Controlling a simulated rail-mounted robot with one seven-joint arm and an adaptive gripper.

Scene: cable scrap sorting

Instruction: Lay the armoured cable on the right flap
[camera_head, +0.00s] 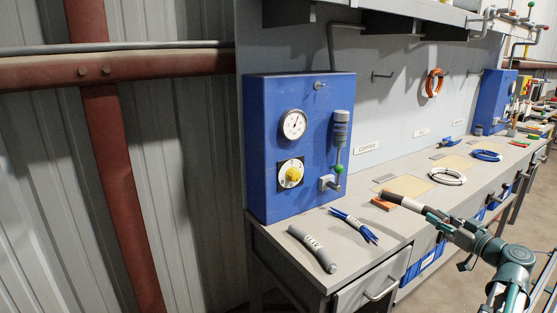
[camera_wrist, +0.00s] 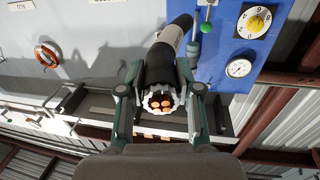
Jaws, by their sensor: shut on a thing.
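The armoured cable (camera_wrist: 161,66) is a thick black piece with a white band; its cut end shows copper cores inside a ring of wires. My gripper (camera_wrist: 158,82) is shut around it near that end in the wrist view. In the head view the cable (camera_head: 410,204) is held near the bench's front edge, past the blue bundle, and my gripper (camera_head: 436,217) is at its near end. Pale beige panels are set in the bench top, one (camera_head: 405,186) behind the cable and another (camera_head: 452,164) farther along. I cannot tell which is the right flap.
A grey cable (camera_head: 313,249) and a blue wire bundle (camera_head: 355,226) lie at the near end of the bench. A blue box (camera_head: 266,160) with gauges stands behind them. An orange block (camera_head: 382,204) lies beside the held cable. White (camera_head: 448,177) and blue (camera_head: 487,155) coils lie farther along.

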